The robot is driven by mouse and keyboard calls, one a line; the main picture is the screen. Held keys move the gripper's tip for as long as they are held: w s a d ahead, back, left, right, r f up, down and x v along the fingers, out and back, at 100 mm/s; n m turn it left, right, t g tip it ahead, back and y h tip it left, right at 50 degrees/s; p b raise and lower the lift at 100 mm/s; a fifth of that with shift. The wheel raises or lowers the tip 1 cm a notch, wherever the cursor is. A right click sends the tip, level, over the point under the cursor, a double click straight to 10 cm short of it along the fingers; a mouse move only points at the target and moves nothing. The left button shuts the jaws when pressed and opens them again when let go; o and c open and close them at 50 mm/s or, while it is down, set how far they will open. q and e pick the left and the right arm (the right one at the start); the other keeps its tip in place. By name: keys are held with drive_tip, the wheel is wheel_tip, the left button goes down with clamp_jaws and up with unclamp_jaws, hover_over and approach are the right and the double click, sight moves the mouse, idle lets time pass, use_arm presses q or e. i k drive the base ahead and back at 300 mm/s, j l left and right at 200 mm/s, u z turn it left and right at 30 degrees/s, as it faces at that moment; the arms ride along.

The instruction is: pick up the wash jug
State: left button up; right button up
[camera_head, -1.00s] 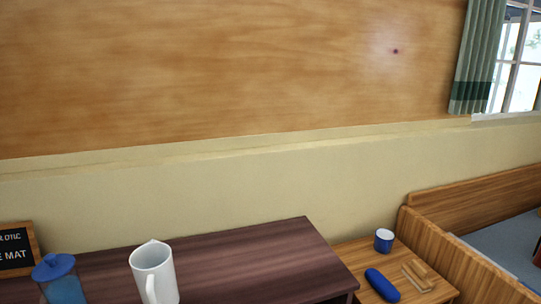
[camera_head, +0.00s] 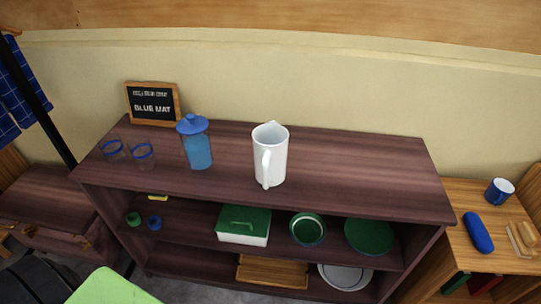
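A white jug (camera_head: 274,158) stands upright on the top of a dark wooden shelf unit (camera_head: 360,170). Its handle faces toward me and its spout points to the back. A blue-lidded pitcher (camera_head: 197,145) with blue contents stands to its left. Neither of my grippers shows in the head view.
Two blue-rimmed glasses (camera_head: 142,154) and a sign reading BLUE MAT (camera_head: 153,104) are at the shelf top's left. Lower shelves hold a green-lidded box (camera_head: 243,225) and green dishes (camera_head: 369,236). A side table (camera_head: 455,260) holds a blue mug (camera_head: 499,191). The top right of the jug is clear.

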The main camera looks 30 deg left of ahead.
sight(269, 140)
drive_tip(key=l+u, duration=0.15)
drive_tip(key=u, duration=0.25)
drive_tip(key=l+u, duration=0.2)
drive_tip(key=u, duration=0.2)
drive_tip(key=i+l+u, duration=0.1)
drive_tip(key=u, duration=0.3)
drive_tip(key=k+l, duration=0.05)
